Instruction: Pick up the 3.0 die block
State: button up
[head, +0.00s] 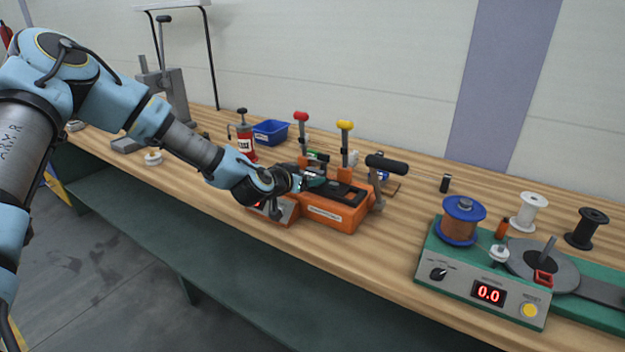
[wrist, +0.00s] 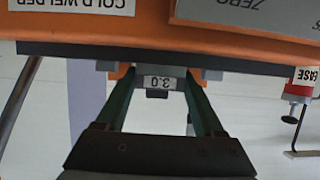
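The 3.0 die block (wrist: 158,83) is grey with a white "3.0" label, upside down in the wrist view. It sits at the edge of the orange cold welder (wrist: 150,20). My gripper (wrist: 160,78) has its two dark green fingers on either side of the block. I cannot tell whether they touch it or a thin gap remains. In the head view my gripper (head: 316,182) is at the left end of the cold welder (head: 335,213), low over its top. My gripper hides the die block there.
The welder has red-knobbed (head: 301,117) and yellow-knobbed (head: 345,125) levers and a black-handled lever (head: 386,165). A green winder with a display (head: 487,293) and several spools are at right.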

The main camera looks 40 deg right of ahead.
grip_shut()
dwell(0.3)
jog(key=shift+r, duration=0.15)
dwell(0.3)
